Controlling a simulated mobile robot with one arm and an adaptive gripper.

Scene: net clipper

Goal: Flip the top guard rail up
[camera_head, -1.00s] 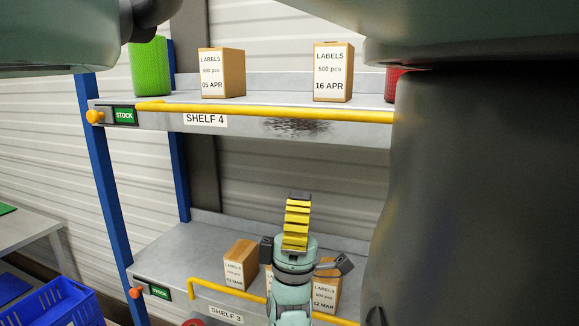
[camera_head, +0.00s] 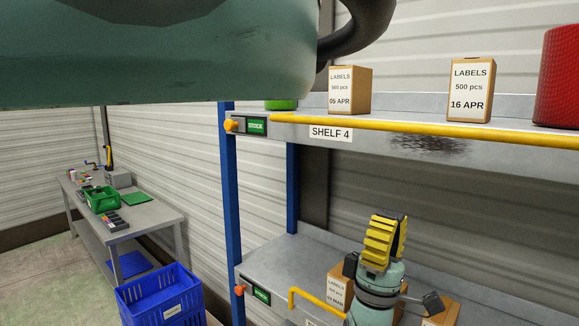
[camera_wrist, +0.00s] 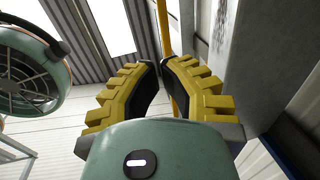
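The top guard rail (camera_head: 400,126) is a yellow bar lying low along the front edge of the shelf marked SHELF 4 (camera_head: 350,148). My gripper (camera_head: 388,216) has yellow ribbed fingers pointing up, and shows below that shelf in the head view. In the wrist view my gripper (camera_wrist: 162,62) has its two fingers apart, with a narrow gap between the tips. A yellow bar (camera_wrist: 162,25) shows beyond and through that gap. It looks apart from the fingers, but I cannot tell how far away it is.
Label boxes (camera_head: 349,90) (camera_head: 471,91) and a red container (camera_head: 560,80) stand on the top shelf. A lower yellow rail (camera_head: 292,300) and boxes (camera_head: 338,286) are near my arm. Blue crates (camera_head: 160,295) and a workbench (camera_head: 150,215) are at left, with open floor.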

